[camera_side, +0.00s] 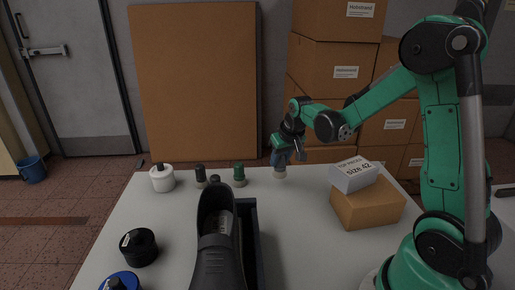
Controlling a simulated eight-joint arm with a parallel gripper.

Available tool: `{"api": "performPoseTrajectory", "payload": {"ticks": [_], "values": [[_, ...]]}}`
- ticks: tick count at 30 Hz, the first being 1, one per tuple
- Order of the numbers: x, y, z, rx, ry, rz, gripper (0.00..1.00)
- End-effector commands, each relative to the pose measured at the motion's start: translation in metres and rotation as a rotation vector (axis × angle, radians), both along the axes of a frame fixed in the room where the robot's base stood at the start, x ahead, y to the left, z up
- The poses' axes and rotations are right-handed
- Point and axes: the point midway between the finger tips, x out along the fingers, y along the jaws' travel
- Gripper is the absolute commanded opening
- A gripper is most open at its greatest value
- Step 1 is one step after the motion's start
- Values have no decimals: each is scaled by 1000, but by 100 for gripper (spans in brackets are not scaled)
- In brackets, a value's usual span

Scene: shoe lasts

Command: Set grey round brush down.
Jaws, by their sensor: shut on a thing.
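My gripper (282,153) is at the back of the white table, shut on the grey round brush (280,172). The brush is roughly upright, with its pale bristle end downward. The gripper hides part of its upper end. The bristle end is at or very near the tabletop; I cannot tell whether it touches.
The table (310,235) is clear in front of the brush. Stacked boxes (366,207) stand right.

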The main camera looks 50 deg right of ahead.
Motion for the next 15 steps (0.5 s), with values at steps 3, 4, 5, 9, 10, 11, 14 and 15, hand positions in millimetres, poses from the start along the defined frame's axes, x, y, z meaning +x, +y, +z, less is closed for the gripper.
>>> {"api": "performPoseTrajectory", "payload": {"ticks": [3, 4, 5, 9, 10, 11, 14, 15], "values": [[1, 0, -17, 0, 0, 0, 0], [1, 0, -20, 0, 0, 0, 0], [1, 0, -24, 0, 0, 0, 0], [0, 0, -31, 0, 0, 0, 0], [0, 0, -31, 0, 0, 0, 0], [0, 0, -30, 0, 0, 0, 0], [0, 0, -30, 0, 0, 0, 0], [0, 0, -30, 0, 0, 0, 0]]}}
